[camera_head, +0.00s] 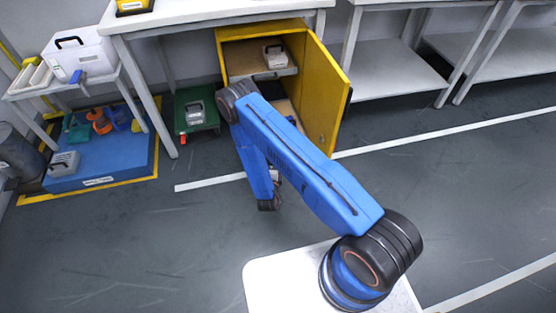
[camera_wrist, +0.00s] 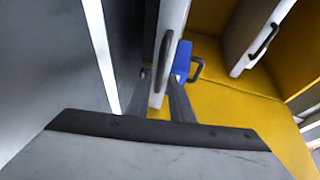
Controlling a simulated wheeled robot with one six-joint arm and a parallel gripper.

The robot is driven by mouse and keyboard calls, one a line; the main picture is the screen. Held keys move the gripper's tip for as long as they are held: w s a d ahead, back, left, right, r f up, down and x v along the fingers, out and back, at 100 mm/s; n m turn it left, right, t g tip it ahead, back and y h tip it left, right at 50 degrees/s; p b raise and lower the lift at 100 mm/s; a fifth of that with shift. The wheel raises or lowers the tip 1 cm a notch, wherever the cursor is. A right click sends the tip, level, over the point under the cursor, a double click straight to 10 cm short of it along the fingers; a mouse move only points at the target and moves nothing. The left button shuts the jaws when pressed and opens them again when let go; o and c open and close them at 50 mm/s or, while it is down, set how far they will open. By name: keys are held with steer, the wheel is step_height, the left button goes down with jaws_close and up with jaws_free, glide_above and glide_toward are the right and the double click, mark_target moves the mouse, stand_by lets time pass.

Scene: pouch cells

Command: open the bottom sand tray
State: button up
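The yellow cabinet (camera_head: 325,85) stands with its door swung open to the right. In the wrist view, turned sideways, the bottom sand tray (camera_wrist: 177,15) shows as a pale front with a dark bar handle (camera_wrist: 162,60). My gripper (camera_wrist: 160,88) is open, its two dark fingers apart on either side of the tray front, near the handle. I cannot tell whether they touch it. The upper tray (camera_wrist: 250,25) with its own dark handle lies farther right.
A blue item with a dark handle (camera_wrist: 184,60) shows beside the bottom tray. A grey box (camera_head: 275,55) sits on the upper tray. A green crate (camera_head: 196,125) stands left of the cabinet, and a blue platform (camera_head: 100,175) farther left. Floor in front is clear.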

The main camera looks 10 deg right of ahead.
steer(key=v, duration=1.3)
steer(key=shift+s, duration=0.1)
